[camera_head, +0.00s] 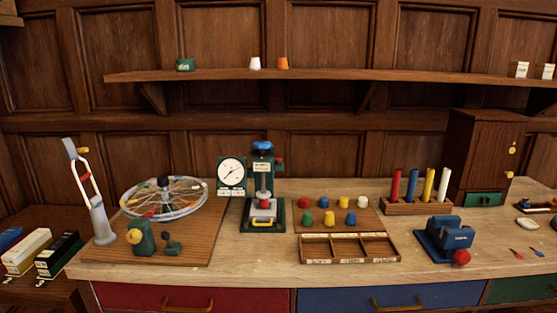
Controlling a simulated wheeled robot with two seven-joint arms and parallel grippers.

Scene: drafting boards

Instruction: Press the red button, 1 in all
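No part is clearly marked as the red button, and several red parts show. A small red piece (264,204) sits low at the front of the green upright press (247,213) in the middle of the bench. A round red knob (461,257) is at the front of the blue device (446,236) at the bench's right. I cannot tell whether any of these is pressed. Neither of my grippers is in view.
The wooden bench (344,287) holds a spoked wheel (163,197) and a grey stand (101,222) at left. Several coloured pegs stand on a board (369,214) behind a divided tray (397,258). Coloured rods (426,186) and a cabinet (478,150) are at right.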

